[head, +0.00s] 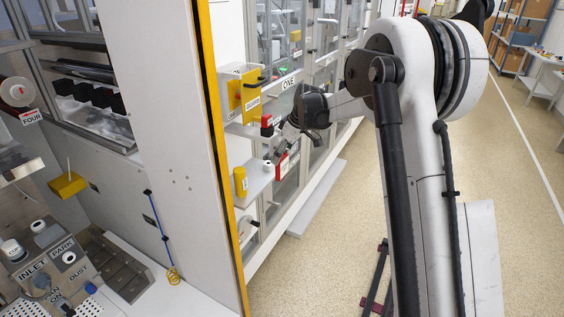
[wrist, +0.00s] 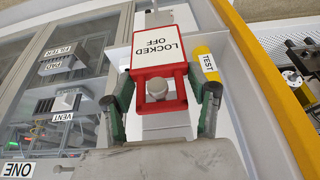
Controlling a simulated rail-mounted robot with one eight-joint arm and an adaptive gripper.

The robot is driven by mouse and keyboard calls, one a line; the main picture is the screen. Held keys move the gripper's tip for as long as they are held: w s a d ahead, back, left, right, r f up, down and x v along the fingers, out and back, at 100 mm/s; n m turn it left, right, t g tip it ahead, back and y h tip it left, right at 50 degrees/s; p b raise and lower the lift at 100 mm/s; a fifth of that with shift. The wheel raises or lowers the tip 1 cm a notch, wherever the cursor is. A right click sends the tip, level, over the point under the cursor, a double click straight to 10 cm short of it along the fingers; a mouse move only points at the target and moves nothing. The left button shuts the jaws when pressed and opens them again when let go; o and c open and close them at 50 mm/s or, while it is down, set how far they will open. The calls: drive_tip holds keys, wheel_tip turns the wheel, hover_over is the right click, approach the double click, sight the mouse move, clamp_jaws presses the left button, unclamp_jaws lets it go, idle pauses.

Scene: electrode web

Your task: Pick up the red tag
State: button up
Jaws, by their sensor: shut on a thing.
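The red tag (wrist: 143,98) has a white face reading LOCKED OFF, upside down in the wrist view. My gripper (wrist: 161,90) has one finger on each side of the tag's red frame and is shut on it. A pale round knob or peg (wrist: 158,86) shows in the tag's opening; I cannot tell whether the tag is still around it. In the head view the tag (head: 282,167) is at the shelf's right end, just below my gripper (head: 276,152), whose fingers are small and partly hidden there.
A yellow TEST cylinder (wrist: 205,60) stands close beside the tag, also visible on the white shelf (head: 256,184). A yellow-and-white box (head: 243,92) and a small red block (head: 266,121) are above. A yellow-edged panel (head: 222,150) stands to the left. The aisle floor is open at right.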

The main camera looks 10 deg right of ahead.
sight(277, 204)
drive_tip(key=shift+r, duration=0.1)
drive_tip(key=shift+r, duration=0.5)
drive_tip(key=shift+s+d+r, duration=0.15)
drive_tip(key=shift+d, duration=0.1)
drive_tip(key=s+d+b, duration=0.2)
drive_tip(key=s+d, duration=0.9)
drive_tip(key=d, duration=0.2)
drive_tip(key=shift+s+b, duration=0.3)
drive_tip(key=w+b+x, duration=0.1)
drive_tip(key=b+x, duration=1.4)
drive_tip(key=x, duration=1.4)
drive_tip(key=shift+w+a+p, duration=0.4)
drive_tip(key=shift+w+a, duration=0.9)
drive_tip(key=shift+a, duration=0.35)
drive_tip(key=shift+w+a+p, duration=0.35)
drive_tip(key=shift+w+a, duration=1)
drive_tip(key=shift+a, duration=0.25)
drive_tip(key=shift+w+a+f+b, duration=0.4)
drive_tip(key=shift+w+a+b, duration=0.05)
drive_tip(key=shift+a+b, duration=0.05)
